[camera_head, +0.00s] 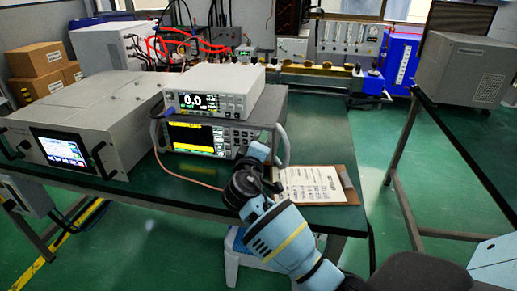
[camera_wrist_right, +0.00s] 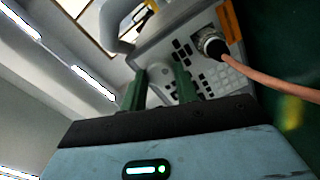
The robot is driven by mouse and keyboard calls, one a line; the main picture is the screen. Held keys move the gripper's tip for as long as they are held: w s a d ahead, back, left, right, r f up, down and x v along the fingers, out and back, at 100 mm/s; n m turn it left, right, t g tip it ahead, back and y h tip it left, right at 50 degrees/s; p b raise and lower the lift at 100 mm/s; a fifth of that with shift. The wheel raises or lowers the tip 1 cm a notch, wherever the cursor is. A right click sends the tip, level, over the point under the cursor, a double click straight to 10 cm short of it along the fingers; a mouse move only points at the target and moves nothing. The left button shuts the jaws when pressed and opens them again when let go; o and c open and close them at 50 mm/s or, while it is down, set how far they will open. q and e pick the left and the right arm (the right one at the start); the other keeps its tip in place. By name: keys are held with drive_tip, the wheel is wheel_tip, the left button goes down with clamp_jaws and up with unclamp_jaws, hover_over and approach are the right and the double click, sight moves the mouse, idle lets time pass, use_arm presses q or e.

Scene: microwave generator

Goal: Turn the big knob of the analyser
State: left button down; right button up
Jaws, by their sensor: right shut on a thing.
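The analyser (camera_head: 196,138) is the lower of two stacked instruments on the dark green bench, with a yellow-and-black screen and a carry handle. My right gripper (camera_head: 263,143) is at the right part of its front panel. The arm hides the big knob in the head view. In the wrist view the two green fingers of my right gripper (camera_wrist_right: 159,85) reach the analyser's keypad panel (camera_wrist_right: 185,28), with the grey knob (camera_wrist_right: 160,74) between them. The gripper is shut on the knob, which is only partly visible. My left gripper is in neither view.
A white meter (camera_head: 212,90) reading 0.0 sits on the analyser. A pinkish cable (camera_wrist_right: 265,82) leaves a front connector (camera_wrist_right: 212,45) close to the fingers. A clipboard (camera_head: 316,185) lies right of the analyser. A large grey instrument (camera_head: 75,120) stands at left.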

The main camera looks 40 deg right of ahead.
drive_tip(key=shift+f+m+b, duration=0.1)
drive_tip(key=shift+m+b, duration=0.3)
drive_tip(key=shift+m, duration=0.1)
drive_tip(key=o, duration=1)
drive_tip(key=shift+v, duration=3.95)
